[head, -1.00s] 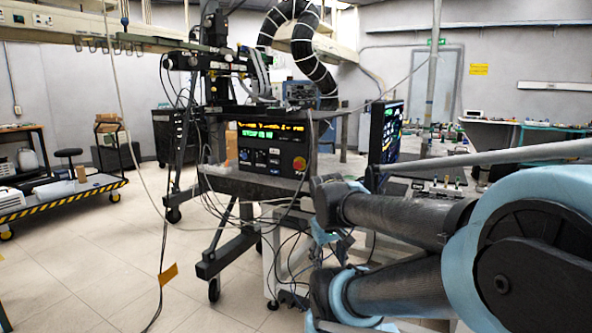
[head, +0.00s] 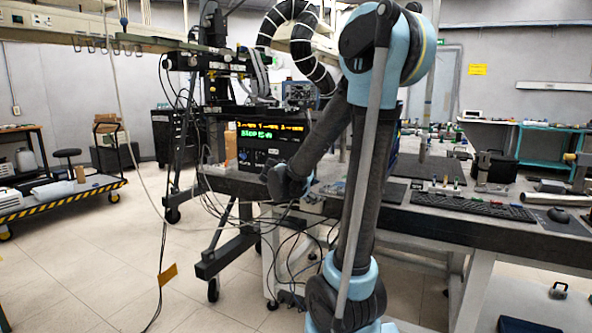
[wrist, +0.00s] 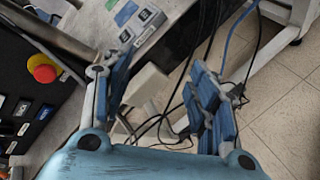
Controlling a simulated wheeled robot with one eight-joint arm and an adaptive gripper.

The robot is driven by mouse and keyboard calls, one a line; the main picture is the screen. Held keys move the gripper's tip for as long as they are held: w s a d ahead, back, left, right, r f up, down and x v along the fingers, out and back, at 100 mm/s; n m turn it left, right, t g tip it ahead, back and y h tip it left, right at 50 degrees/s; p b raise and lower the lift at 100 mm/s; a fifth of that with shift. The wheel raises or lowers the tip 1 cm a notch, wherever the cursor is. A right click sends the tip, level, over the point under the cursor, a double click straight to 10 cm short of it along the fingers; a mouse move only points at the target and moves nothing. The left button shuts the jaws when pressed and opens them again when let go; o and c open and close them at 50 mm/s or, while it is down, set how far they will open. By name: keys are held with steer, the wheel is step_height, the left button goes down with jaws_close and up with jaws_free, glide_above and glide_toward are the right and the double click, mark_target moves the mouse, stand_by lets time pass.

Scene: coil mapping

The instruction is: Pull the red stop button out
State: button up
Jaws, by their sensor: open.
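The red stop button (wrist: 45,73) with its yellow collar (wrist: 38,60) shows at the upper left of the wrist view, on the dark control panel (wrist: 30,105). My gripper (wrist: 163,98) is open and empty, its blue-padded fingers spread apart. The button lies left of the left finger, outside the gap and apart from it. In the head view the black control box (head: 260,145) with its lit display stands behind my arm. The button is hidden there behind my arm.
Cables hang below the box and between my fingers in the wrist view. A grey bench (head: 460,215) with a keyboard (head: 470,206) stands to the right. A yellow-and-black edged cart (head: 70,195) stands at the left.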

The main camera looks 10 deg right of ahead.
steer(key=w+a+r+n+t+h, duration=0.25)
steer(key=w+a+n+t, duration=0.35)
steer(key=w+a+n, duration=0.5)
steer(key=shift+m+y, duration=0.45)
steer(key=shift+m, duration=0.25)
steer(key=x, duration=0.5)
steer(key=w+a+x, duration=0.1)
steer(key=x, duration=0.5)
steer(key=a+x, duration=0.1)
steer(key=x, duration=0.5)
steer(key=shift+w+r, duration=0.25)
steer(key=shift+w, duration=0.3)
